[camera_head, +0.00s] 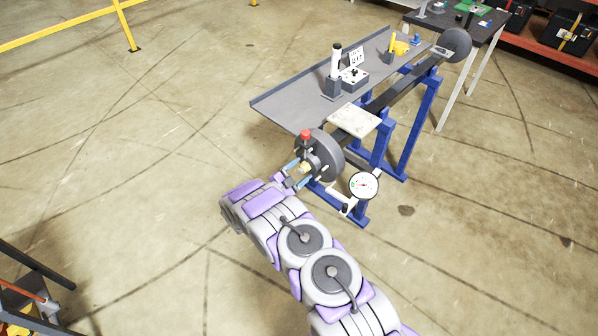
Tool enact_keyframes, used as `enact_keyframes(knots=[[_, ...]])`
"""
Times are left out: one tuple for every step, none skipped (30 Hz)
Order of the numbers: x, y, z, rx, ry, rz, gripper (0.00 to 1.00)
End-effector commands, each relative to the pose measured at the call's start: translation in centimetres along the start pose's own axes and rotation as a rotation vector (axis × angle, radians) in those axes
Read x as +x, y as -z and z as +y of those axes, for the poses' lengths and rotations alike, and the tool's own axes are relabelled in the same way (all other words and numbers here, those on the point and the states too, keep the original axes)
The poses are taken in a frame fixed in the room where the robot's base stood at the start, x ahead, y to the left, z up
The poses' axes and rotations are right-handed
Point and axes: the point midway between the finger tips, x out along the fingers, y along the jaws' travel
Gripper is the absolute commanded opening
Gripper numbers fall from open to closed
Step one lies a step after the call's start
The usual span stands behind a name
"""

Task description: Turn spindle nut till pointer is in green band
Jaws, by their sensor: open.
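A brass-coloured spindle nut (305,168) sits at the centre of a dark round flange (328,158) at the near end of a long shaft. My gripper (298,175) is open, with its fingers close around or just in front of the nut; I cannot tell whether they touch it. A round dial gauge (363,186) with a white face stands right of the flange on a white bracket. Small green and red marks show on its face; the pointer is too small to read against the green band. My purple and grey arm reaches up from the bottom.
A red knob (305,134) stands at the flange's top. Blue stands (411,130) carry the shaft beside a grey tray table (290,105) holding a white cylinder and small parts. A yellow rail (60,31) is at upper left. The floor around is mostly clear.

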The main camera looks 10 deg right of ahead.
Motion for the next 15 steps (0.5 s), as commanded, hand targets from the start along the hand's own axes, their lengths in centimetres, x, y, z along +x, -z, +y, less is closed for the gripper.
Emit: enact_keyframes(knots=[[-0.3, 0.0, -0.1, 0.0, 0.001, -0.001, 0.69], [-0.5, 0.0, -0.1, 0.0, 0.001, -0.001, 0.69], [-0.9, 0.0, -0.1, 0.0, 0.002, -0.002, 0.69], [-1.2, -0.1, -0.1, 0.0, 0.002, -0.002, 0.69], [-1.7, -0.1, -0.1, 0.0, 0.003, -0.003, 0.69], [-2.3, -0.1, -0.2, -0.001, 0.003, -0.003, 0.69], [-2.9, -0.1, -0.2, -0.001, 0.003, -0.004, 0.69], [-3.6, -0.1, -0.2, -0.002, 0.004, -0.004, 0.69], [-4.4, -0.1, -0.2, -0.002, 0.003, -0.005, 0.69], [-5.2, -0.1, -0.2, -0.002, 0.004, -0.005, 0.69], [-5.8, -0.1, -0.2, -0.002, 0.004, -0.005, 0.69], [-6.8, -0.1, -0.2, -0.003, 0.004, -0.005, 0.69], [-7.4, -0.1, -0.2, -0.002, 0.005, -0.005, 0.69], [-8.1, -0.1, -0.2, -0.002, 0.004, -0.004, 0.69], [-9.0, -0.1, -0.2, -0.002, 0.005, -0.004, 0.69]])
